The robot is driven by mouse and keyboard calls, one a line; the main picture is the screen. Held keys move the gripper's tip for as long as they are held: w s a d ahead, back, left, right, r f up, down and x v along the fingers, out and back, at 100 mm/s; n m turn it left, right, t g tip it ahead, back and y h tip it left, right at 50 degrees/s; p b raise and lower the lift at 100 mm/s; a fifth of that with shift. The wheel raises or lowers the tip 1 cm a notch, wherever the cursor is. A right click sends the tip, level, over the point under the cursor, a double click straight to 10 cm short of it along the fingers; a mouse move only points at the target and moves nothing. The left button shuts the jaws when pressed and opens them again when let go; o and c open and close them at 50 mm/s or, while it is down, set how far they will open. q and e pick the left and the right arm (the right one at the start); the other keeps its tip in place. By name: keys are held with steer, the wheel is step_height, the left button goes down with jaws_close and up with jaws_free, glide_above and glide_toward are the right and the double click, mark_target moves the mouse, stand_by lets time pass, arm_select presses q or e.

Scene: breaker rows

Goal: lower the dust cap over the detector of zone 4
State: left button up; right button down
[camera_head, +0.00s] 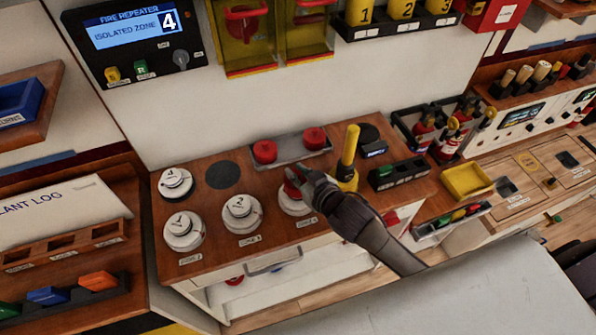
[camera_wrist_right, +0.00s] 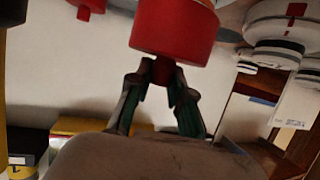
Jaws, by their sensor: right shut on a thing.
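My right gripper (camera_head: 298,178) is shut on a red dust cap (camera_head: 293,190), right over the white round detector of zone 4 (camera_head: 297,207). The wrist view shows the fingers (camera_wrist_right: 163,85) pinching the knob of the red cap (camera_wrist_right: 175,30). The detector stays partly hidden under the cap and gripper, and I cannot tell whether the cap touches it. The fire repeater (camera_head: 140,38) on the wall reads isolated zone 4. My left gripper is not in view.
Other white detectors stand on the wooden bench, including zone 3 (camera_head: 242,213) and zone 2 (camera_head: 183,231). A grey tray (camera_head: 290,152) behind holds two more red caps (camera_head: 265,150). A yellow torch-like object (camera_head: 348,160) stands close right of my gripper.

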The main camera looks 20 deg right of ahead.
steer(key=shift+p, duration=0.55)
stand_by(0.9)
steer(key=shift+f+b, duration=0.8)
steer(key=shift+f, duration=0.65)
steer(key=c, duration=1)
jaws_free()
steer(key=shift+s, duration=0.1)
steer(key=v, duration=1.2)
steer(key=shift+d, duration=0.1)
